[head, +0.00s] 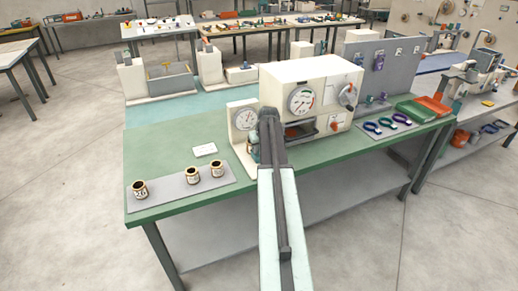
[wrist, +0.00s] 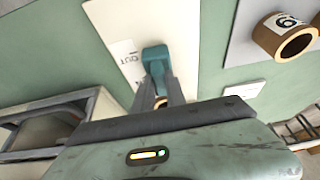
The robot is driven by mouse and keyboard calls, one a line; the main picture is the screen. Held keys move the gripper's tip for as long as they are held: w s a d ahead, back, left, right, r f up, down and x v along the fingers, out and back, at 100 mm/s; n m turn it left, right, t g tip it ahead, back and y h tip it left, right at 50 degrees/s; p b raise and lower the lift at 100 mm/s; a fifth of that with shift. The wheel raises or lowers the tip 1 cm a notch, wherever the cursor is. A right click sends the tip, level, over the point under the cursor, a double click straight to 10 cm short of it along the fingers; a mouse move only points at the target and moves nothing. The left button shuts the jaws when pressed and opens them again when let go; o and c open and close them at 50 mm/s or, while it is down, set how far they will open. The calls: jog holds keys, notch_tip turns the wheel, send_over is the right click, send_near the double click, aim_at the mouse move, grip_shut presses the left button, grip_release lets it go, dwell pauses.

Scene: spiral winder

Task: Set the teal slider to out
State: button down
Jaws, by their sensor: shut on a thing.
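The teal slider (wrist: 155,56) stands on a cream base plate (wrist: 192,25) in the wrist view. A white label reading OUT (wrist: 128,62) lies just left of the slider. My gripper (wrist: 163,86) is shut on the slider, its fingers reaching up from below in the picture. My arm hides most of the gripper and the slider there.
On the green bench (head: 165,152), a grey mat (head: 212,177) holds 3 small labelled spools (head: 191,174), and a white card (head: 205,149) lies behind them. To the right are blue-handled rings (head: 386,123), a green tray (head: 416,110) and an orange tray (head: 436,104).

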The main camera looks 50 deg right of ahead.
jog(key=s, duration=0.2)
jog(key=s+a, duration=0.2)
jog(key=s, duration=0.1)
jog(key=shift+s, duration=0.3)
jog(key=shift+f, duration=0.1)
jog(key=c, duration=1.4)
grip_release()
jog(key=shift+o, duration=0.2)
jog(key=shift+a+r+p, duration=0.1)
jog(key=shift+r+p, duration=0.2)
jog(key=shift+r, duration=0.1)
jog(key=p+v, duration=0.6)
jog(key=v, duration=0.1)
